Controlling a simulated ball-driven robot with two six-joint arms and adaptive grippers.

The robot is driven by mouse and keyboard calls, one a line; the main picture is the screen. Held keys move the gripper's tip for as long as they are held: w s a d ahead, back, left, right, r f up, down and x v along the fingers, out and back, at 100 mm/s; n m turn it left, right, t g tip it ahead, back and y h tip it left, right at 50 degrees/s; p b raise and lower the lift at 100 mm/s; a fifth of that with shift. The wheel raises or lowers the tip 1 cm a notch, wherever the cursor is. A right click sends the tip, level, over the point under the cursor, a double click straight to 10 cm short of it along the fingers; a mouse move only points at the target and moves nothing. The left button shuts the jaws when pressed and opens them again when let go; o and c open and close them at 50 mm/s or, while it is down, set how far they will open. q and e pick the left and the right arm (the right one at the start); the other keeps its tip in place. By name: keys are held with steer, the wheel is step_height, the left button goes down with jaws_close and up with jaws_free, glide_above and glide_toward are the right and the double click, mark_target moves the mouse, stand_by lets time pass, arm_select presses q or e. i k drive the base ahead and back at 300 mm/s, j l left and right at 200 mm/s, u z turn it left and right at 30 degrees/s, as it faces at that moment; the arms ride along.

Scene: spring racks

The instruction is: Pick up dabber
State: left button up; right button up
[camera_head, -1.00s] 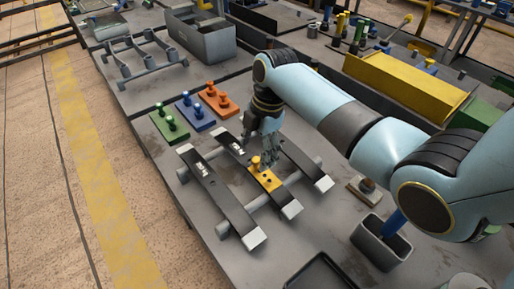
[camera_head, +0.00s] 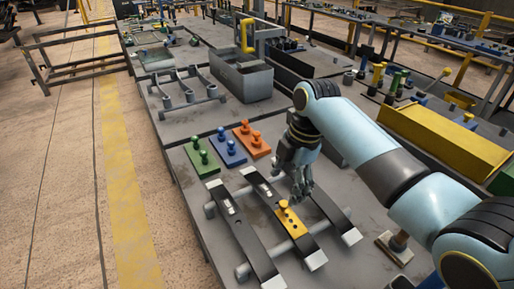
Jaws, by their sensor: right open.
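I cannot tell for sure which thing is the dabber. A small brown-handled tool on a pale block (camera_head: 395,248) stands at the lower right of the table, partly behind my right arm. My right gripper (camera_head: 303,188) is open and empty. It points down over the rack of dark leaf-spring bars (camera_head: 262,238), just above and right of a yellow plate (camera_head: 292,222) with a yellow knob (camera_head: 285,206). The plate sits on the middle bar. The gripper looks apart from the knob. My left gripper is not in view.
Green (camera_head: 204,163), blue (camera_head: 229,151) and orange (camera_head: 252,140) blocks with pegs lie behind the rack. A grey bin (camera_head: 241,78) and an empty rack (camera_head: 185,92) stand farther back. A yellow trough (camera_head: 440,135) is at the right, beyond my arm.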

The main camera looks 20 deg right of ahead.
mark_target(397, 243)
steer(key=k+j, duration=0.35)
steer(key=j, duration=0.15)
steer(key=k+j, duration=0.75)
steer(key=j, duration=0.25)
